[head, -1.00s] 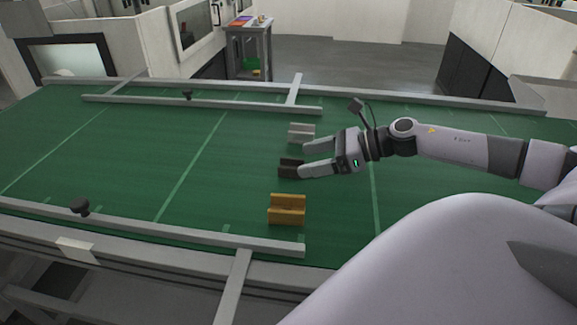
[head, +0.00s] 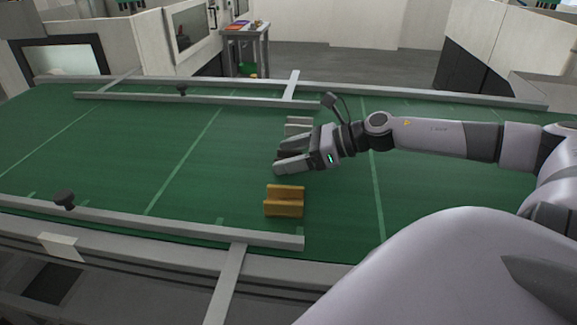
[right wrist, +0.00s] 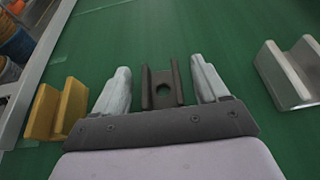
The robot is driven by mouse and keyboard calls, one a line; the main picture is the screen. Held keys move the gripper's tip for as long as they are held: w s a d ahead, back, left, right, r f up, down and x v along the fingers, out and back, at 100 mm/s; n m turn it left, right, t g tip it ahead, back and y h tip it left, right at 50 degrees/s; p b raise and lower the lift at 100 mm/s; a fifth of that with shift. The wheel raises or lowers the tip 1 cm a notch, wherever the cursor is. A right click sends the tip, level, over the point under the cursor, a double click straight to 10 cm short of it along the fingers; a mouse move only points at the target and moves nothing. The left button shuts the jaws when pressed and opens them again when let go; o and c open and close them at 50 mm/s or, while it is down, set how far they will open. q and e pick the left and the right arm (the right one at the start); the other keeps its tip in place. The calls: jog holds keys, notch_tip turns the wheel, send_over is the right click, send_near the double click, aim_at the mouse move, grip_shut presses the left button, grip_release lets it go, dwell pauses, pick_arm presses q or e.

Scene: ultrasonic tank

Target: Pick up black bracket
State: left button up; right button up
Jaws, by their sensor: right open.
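The black bracket (right wrist: 162,76), a dark channel shape with a round hole in its base, lies on the green conveyor. In the right wrist view it sits between the two fingers of my right gripper (right wrist: 160,64), with a gap on each side. In the head view my right gripper (head: 279,155) is open and low over the belt, its fingers on either side of the bracket (head: 287,153), which is largely hidden by them. My left gripper is not in view.
A yellow bracket (head: 284,202) lies nearer on the green belt (head: 190,150), and a grey bracket (head: 298,122) lies just beyond my gripper. Metal rails (head: 200,98) run along the belt's far and near sides. The belt left of the brackets is clear.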

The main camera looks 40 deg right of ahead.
jog(key=shift+w+a+f+b, duration=0.1)
jog(key=shift+w+a+b, duration=0.05)
jog(key=shift+w+b, duration=0.15)
jog(key=c, duration=1.2)
